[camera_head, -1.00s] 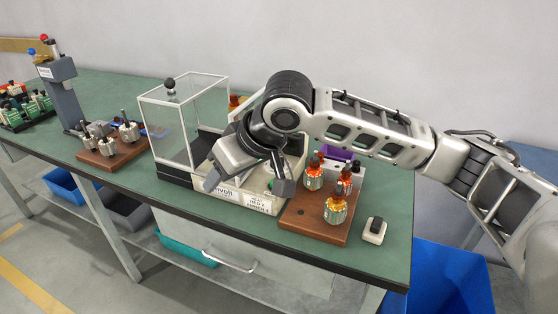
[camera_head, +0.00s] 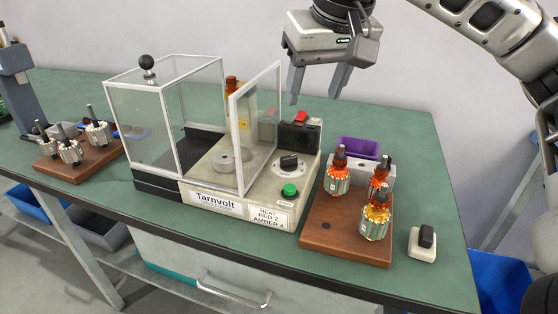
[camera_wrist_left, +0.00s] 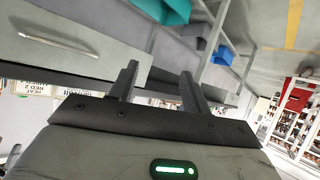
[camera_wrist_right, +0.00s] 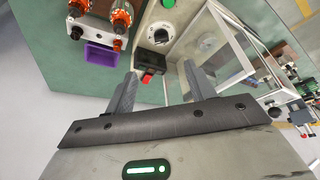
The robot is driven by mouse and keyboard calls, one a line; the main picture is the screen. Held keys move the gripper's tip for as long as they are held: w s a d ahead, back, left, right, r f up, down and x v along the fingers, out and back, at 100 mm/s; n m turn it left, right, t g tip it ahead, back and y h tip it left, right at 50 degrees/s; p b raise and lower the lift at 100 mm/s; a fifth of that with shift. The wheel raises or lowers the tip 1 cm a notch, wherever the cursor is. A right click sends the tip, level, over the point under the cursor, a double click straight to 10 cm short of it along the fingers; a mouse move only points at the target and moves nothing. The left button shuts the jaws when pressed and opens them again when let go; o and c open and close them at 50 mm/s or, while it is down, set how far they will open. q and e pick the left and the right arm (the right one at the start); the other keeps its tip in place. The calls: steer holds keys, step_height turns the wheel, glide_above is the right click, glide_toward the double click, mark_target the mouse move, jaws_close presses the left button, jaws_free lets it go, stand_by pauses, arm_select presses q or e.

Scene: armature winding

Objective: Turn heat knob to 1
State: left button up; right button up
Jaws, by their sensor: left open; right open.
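The heat knob (camera_head: 289,163) is a black dial on the beige top of the Tarnvolt machine (camera_head: 262,192). It also shows in the right wrist view (camera_wrist_right: 160,36) on a pale round scale; its setting is too small to read. A green button (camera_head: 290,190) sits in front of it and a red switch (camera_head: 300,118) behind it. My right gripper (camera_head: 318,98) is open and empty, above and behind the knob, pointing down, apart from the machine. My left gripper (camera_wrist_left: 160,85) is open and empty, seen only in its own wrist view, near the bench's drawer front.
A clear-walled enclosure (camera_head: 165,120) with an open framed door (camera_head: 255,130) stands left of the knob. A wooden board (camera_head: 345,240) with several orange-topped armatures is at the right, by a purple bin (camera_head: 358,148). A small black-and-white switch (camera_head: 424,242) lies at the bench's right.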

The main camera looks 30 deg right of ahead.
steer(key=b+x, duration=0.1)
steer(key=x, duration=0.2)
steer(key=b, duration=0.2)
glide_toward(290, 161)
steer(key=b+x, duration=0.1)
steer(key=x, duration=0.5)
steer(key=shift+w+f, duration=0.15)
steer(key=shift+f, duration=0.2)
arm_select(q)
steer(key=shift+g, duration=0.4)
steer(key=shift+w+d+f, duration=0.2)
steer(key=shift+w+f, duration=0.05)
steer(key=shift+f, duration=0.7)
steer(key=shift+w+d+f, duration=0.15)
steer(key=shift+w+f, duration=0.1)
steer(key=shift+f, duration=0.65)
steer(key=shift+w+d+f, duration=0.2)
steer(key=shift+w+f, duration=0.05)
steer(key=shift+f, duration=0.7)
arm_select(e)
steer(key=shift+w+d+f, duration=0.1)
steer(key=shift+w+f, duration=0.1)
steer(key=shift+f, duration=0.2)
